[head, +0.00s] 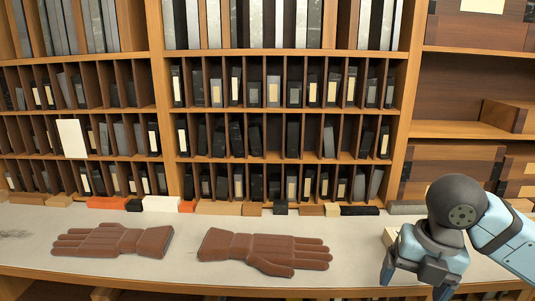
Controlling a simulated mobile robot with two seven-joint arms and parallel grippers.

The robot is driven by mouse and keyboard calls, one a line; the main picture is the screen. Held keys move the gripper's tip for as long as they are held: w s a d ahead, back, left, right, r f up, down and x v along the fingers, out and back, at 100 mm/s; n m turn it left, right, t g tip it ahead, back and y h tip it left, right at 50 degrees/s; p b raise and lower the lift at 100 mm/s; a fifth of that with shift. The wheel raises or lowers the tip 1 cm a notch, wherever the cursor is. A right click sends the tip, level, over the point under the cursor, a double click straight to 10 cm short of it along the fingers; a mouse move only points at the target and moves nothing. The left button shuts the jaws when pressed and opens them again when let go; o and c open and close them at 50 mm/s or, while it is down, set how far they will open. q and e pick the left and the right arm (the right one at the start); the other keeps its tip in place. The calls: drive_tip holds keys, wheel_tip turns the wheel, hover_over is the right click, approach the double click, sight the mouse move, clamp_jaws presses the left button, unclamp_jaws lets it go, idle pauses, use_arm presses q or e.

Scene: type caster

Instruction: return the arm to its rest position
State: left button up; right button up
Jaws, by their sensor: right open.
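My right gripper (416,284) hangs over the right part of the grey counter (350,240), its fingers pointing down and spread apart. A pale block (392,240) shows partly beside and behind the gripper; the rest of it is hidden. Nothing is visible between the fingers. The right arm comes in from the right edge. My left gripper is not in the head view.
Two brown gloves, one at left (115,240) and one in the middle (265,250), lie on the counter. Small blocks line its back edge, including a white one (161,203). A wooden shelf (285,110) with many narrow compartments stands behind. The counter between gloves and gripper is clear.

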drive_tip(key=s+a+f+m+t+y, duration=0.1)
drive_tip(key=s+a+f+m, duration=0.25)
drive_tip(key=f+m, duration=0.4)
drive_tip(key=s+a+f+m+t+y, duration=0.1)
drive_tip(key=s+a+f+m+y, duration=0.2)
drive_tip(key=f+m, duration=0.4)
drive_tip(key=s+d+f+m+h, duration=0.3)
drive_tip(key=s+f+m, duration=0.3)
drive_tip(key=m, duration=0.1)
drive_tip(key=s+d+f+m+h, duration=0.2)
drive_tip(key=s+d+f+m, duration=0.1)
drive_tip(key=s+f+m, duration=0.35)
use_arm(q)
drive_tip(key=p, duration=0.1)
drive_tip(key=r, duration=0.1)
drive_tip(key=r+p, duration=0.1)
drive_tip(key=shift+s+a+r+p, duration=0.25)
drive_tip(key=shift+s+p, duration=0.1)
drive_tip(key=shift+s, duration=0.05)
use_arm(e)
drive_tip(key=w+a+f+t+y, duration=0.3)
drive_tip(key=w+a+f+t, duration=0.3)
drive_tip(key=a+f+t, duration=0.1)
wheel_tip(320, 180, down, 3)
drive_tip(key=shift+r+t, duration=0.15)
drive_tip(key=shift+t, duration=0.35)
drive_tip(key=shift+w+a, duration=0.1)
